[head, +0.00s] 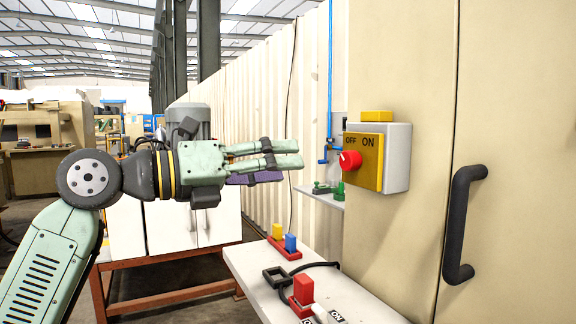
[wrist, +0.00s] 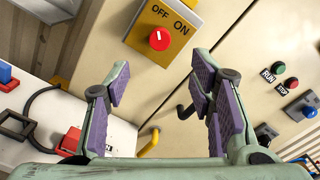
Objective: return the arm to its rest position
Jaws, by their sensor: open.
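My gripper (head: 300,154) is pale green with purple finger pads and is held level in mid-air, pointing right towards the cabinet. It is open and empty. In the wrist view the two fingers of my gripper (wrist: 160,85) stand wide apart with nothing between them. A switch box (head: 398,152) with a yellow plate marked OFF and ON and a red knob (head: 350,160) is on the cabinet just right of the fingertips, apart from them. The red knob also shows in the wrist view (wrist: 159,39), beyond the fingers.
A white shelf (head: 245,262) below my gripper bears a red block with yellow and blue parts (head: 285,244), a red plug (head: 303,290) and a black cable. A black handle (head: 459,225) sticks out from the cabinet (head: 520,120). RUN and STOP buttons (wrist: 285,74) show in the wrist view.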

